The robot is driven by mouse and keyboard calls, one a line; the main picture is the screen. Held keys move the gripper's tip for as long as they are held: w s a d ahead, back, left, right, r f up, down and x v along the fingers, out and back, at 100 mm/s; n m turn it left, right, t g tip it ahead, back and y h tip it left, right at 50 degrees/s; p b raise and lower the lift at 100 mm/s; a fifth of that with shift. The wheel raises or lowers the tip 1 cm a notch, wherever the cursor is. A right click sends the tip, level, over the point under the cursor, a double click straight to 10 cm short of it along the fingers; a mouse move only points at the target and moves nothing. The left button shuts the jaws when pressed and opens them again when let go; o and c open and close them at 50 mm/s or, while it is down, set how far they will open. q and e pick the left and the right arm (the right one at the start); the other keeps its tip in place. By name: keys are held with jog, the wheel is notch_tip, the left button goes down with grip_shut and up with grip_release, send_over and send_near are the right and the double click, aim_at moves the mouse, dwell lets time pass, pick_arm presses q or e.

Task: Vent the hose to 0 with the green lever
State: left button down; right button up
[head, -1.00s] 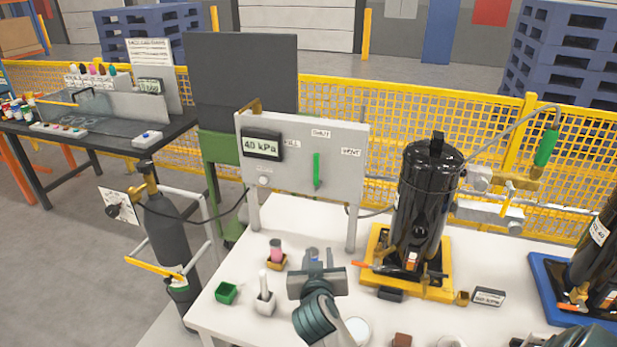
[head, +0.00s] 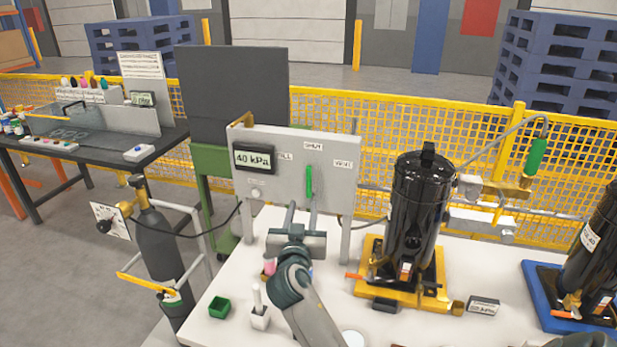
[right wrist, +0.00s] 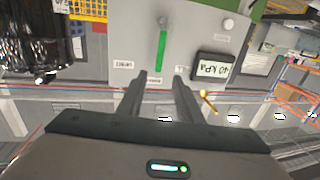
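The grey panel (head: 270,200) carries the green lever (head: 309,181), which stands upright under the SHUT label. FILL is labelled to its left and VENT (head: 343,164) to its right. The gauge (head: 253,159) reads 40 kPa. My right gripper (head: 303,208) is just in front of and below the lever, empty, with its fingers apart. In the right wrist view the lever (right wrist: 161,50) appears inverted, ahead of the open fingers (right wrist: 160,80) and apart from them. A grey hose (head: 492,146) arches to a green-handled coupling (head: 536,157). My left gripper is out of view.
A black compressor (head: 416,205) in a yellow tray (head: 372,284) stands right of the panel. A green box (head: 219,307) and a white holder (head: 260,317) are near the table's front left. A gas cylinder (head: 157,240) stands left of the table.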

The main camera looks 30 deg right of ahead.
aim_at(308, 179)
jog(key=p+x, duration=0.5)
jog(key=x, duration=1)
jog(key=shift+d, duration=0.1)
jog(key=shift+w+d+p, duration=0.4)
jog(key=shift+w+d, duration=0.05)
jog(key=shift+w, duration=0.1)
jog(key=shift+c, duration=0.3)
grip_shut()
